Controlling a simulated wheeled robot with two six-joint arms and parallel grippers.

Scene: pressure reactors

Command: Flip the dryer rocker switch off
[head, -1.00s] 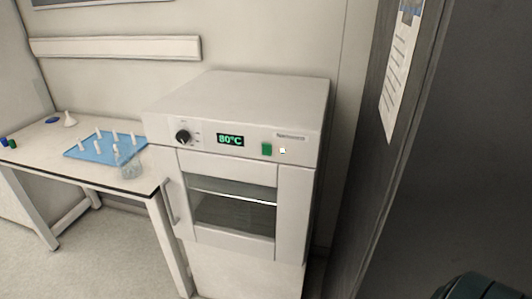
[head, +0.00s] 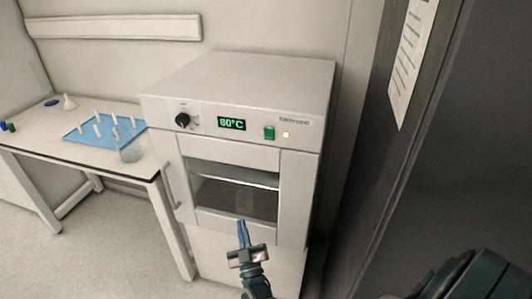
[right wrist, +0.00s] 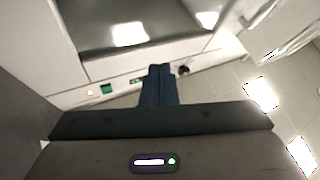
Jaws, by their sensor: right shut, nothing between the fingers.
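The dryer (head: 235,80) is a white cabinet with a glass door. Its green rocker switch (head: 269,133) sits on the front panel, right of the display (head: 231,123), which reads 80°C. A small lamp (head: 286,135) glows to the right of the switch. My right gripper (head: 241,225) is shut and empty, in front of the lower door, below the switch and apart from it. In the right wrist view the panel appears inverted, with the switch (right wrist: 106,88) left of the shut blue fingers (right wrist: 158,70). My left gripper is not in view.
A black knob (head: 182,120) is left of the display. The door handle (head: 172,190) is at the door's left. A bench (head: 60,140) with a blue rack (head: 105,133) and a beaker (head: 131,153) stands to the left. A dark panel (head: 450,130) stands to the right.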

